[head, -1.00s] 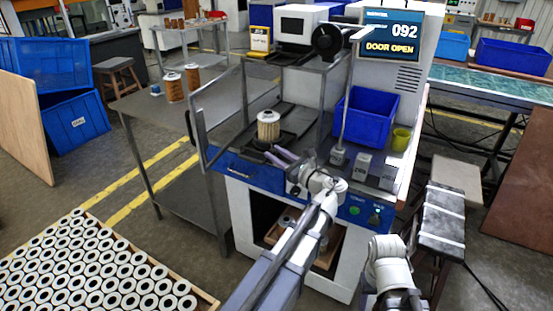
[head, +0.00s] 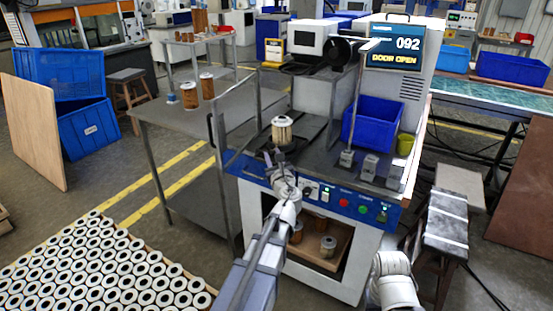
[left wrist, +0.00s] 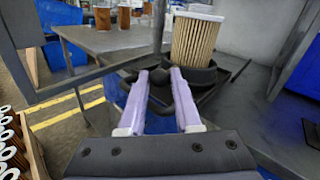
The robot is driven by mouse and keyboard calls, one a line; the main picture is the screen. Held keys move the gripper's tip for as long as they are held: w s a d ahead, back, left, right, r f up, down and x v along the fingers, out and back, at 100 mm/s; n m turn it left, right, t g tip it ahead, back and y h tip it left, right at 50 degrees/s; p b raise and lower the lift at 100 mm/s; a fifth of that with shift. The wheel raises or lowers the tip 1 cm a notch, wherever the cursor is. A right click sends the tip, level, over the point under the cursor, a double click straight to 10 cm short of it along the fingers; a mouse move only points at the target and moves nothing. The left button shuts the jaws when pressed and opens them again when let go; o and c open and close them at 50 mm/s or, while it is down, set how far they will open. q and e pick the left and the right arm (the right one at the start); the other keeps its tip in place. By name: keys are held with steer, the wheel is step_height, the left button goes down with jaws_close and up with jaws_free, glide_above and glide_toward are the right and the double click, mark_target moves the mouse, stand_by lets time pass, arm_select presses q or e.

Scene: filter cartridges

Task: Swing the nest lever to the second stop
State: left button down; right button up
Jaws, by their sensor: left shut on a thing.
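The pleated tan filter cartridge (head: 282,128) stands upright in the machine's dark round nest, which shows below it in the left wrist view (left wrist: 205,76). My left gripper (head: 279,157) is low in front of the nest. In the left wrist view its two pale lilac fingers (left wrist: 160,76) are close together on a thin dark bar, which looks like the nest lever. Most of the lever is hidden by the fingers, so its stop cannot be read. My right gripper is out of view; only a white part of my right arm shows at the bottom.
The machine screen (head: 394,46) reads 092, DOOR OPEN. A blue bin (head: 370,117) and several grey blocks stand right of the nest. A metal frame post (head: 222,145) rises at the left. A side table (head: 165,112) holds more cartridges.

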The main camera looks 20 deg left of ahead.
mark_target(258, 151)
arm_select(q)
steer(key=shift+a+m+t+h, duration=1.2)
steer(key=shift+a+m+h, duration=0.4)
steer(key=shift+a+h, duration=0.5)
steer(key=shift+w+a+m+t+h, duration=0.1)
steer(key=shift+a+m+t+h, duration=0.1)
steer(key=shift+a+m+h, duration=0.4)
steer(key=shift+w+a+m+t+h, duration=0.1)
steer(key=shift+a+m+t+h, duration=0.15)
steer(key=shift+h, duration=0.55)
steer(key=shift+w+a+m+h, duration=0.25)
steer(key=shift+a+m+h, duration=0.3)
steer(key=shift+h, duration=0.4)
steer(key=shift+w+a+m+h, duration=0.25)
steer(key=shift+a+m+h, duration=0.1)
steer(key=shift+m+h, duration=0.5)
steer(key=shift+a+h, duration=0.1)
steer(key=shift+h, duration=0.2)
steer(key=c, duration=0.6)
jaws_free()
steer(key=s, duration=0.7)
steer(key=shift+s, duration=0.4)
steer(key=shift+c, duration=0.2)
